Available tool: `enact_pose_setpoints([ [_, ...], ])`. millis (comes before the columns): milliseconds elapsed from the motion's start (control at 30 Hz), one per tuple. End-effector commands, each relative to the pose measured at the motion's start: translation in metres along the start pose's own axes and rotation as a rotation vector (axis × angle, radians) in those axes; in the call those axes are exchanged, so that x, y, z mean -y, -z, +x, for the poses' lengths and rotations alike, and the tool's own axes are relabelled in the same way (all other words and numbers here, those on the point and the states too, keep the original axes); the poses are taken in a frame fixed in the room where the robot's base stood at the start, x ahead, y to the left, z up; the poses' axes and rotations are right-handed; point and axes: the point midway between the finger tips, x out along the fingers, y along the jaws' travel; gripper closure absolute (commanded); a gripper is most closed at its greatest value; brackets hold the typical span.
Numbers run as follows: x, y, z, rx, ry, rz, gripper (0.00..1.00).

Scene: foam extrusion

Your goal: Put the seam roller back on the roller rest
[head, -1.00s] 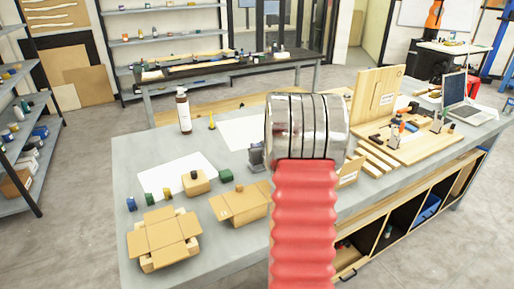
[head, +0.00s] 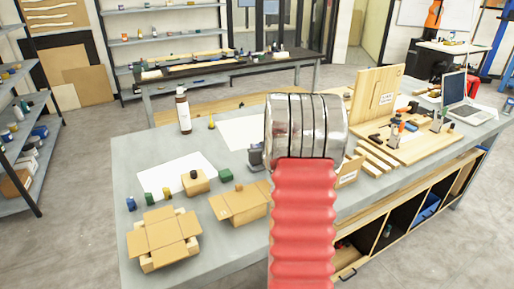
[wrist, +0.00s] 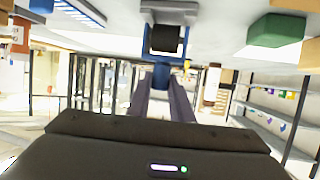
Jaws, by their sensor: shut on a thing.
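In the wrist view, which shows the scene upside down, my gripper (wrist: 163,84) has its two dark fingers shut on the blue part of the seam roller (wrist: 161,72). The roller's black end (wrist: 165,42) lines up with the grey roller rest (wrist: 170,12), between its two uprights. I cannot tell whether it touches the rest or is only in front of it. In the head view, the grey rest (head: 256,156) stands on the workbench, partly hidden by my red and metal arm. My gripper and the roller are not clearly visible there.
On the workbench (head: 140,160), a green block (head: 225,175), small cartons (head: 195,183) and open boxes (head: 165,238) stand left of the rest. A bottle (head: 183,110) stands farther back. Wooden boards (head: 378,95) and a laptop (head: 455,88) are at right.

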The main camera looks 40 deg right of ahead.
Motion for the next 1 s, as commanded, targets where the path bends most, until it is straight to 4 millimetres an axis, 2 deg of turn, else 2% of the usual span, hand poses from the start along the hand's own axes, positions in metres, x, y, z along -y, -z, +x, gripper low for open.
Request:
enact_pose_setpoints([
  [633, 0.0007, -0.0065, 0.0026, 0.000, 0.001, -0.001, 1.00],
  [667, 0.0007, -0.0062, 0.0026, 0.000, 0.001, -0.001, 0.78],
  [933, 0.0009, -0.0062, 0.0025, 0.000, 0.001, -0.001, 0.59],
  [1000, 0.0010, -0.0063, 0.0025, 0.000, 0.001, -0.001, 0.59],
])
